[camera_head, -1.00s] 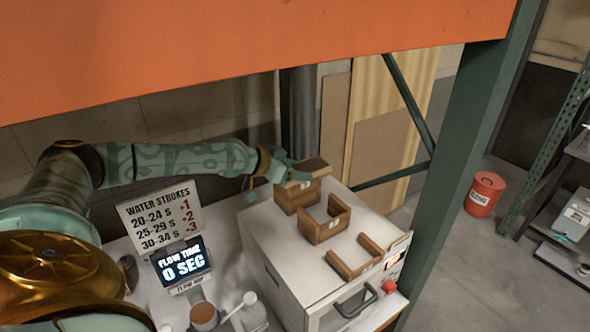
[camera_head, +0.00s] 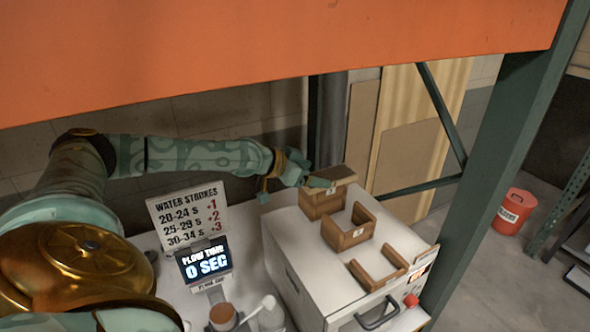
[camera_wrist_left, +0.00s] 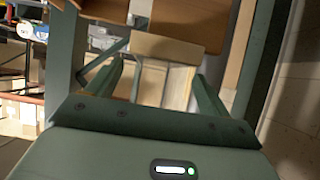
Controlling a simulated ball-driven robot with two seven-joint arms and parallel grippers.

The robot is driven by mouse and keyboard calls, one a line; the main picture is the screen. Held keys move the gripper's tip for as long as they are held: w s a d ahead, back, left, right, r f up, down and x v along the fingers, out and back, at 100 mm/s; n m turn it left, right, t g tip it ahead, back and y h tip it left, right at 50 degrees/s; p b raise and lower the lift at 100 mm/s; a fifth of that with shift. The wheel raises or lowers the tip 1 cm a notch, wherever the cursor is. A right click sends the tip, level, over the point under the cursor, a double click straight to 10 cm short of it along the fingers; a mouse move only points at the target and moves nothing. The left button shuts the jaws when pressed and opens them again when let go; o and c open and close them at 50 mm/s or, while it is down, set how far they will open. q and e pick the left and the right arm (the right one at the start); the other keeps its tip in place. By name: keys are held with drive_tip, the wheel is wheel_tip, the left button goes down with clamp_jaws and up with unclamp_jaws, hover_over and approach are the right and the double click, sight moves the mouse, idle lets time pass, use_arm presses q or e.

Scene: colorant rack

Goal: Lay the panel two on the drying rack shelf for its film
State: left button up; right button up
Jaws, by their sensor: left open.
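A thin tan panel (camera_head: 338,172) lies flat on top of the rearmost wooden holder (camera_head: 322,204) on the white box. I cannot read a number on it. My left gripper (camera_head: 292,190) is open at the panel's left end, one finger close to the panel's edge and the other apart from it, hanging lower left. In the left wrist view a tan slab (camera_wrist_left: 168,47), probably this panel, shows ahead between the fingertips. Whether a finger touches it is unclear. Two more U-shaped wooden holders, the middle one (camera_head: 348,228) and the front one (camera_head: 378,268), look empty. My right gripper is out of view.
The white box (camera_head: 300,262) has a dark handle and a red button in front. A water strokes sign (camera_head: 188,215), a flow time display (camera_head: 205,262) and a brown cup (camera_head: 223,316) stand left of it. An orange beam (camera_head: 250,50) crosses above; a green post (camera_head: 510,150) stands right.

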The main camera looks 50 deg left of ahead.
use_arm(q)
drive_tip(key=b+v, duration=0.2)
drive_tip(key=v, duration=0.7)
drive_tip(key=shift+w, duration=0.1)
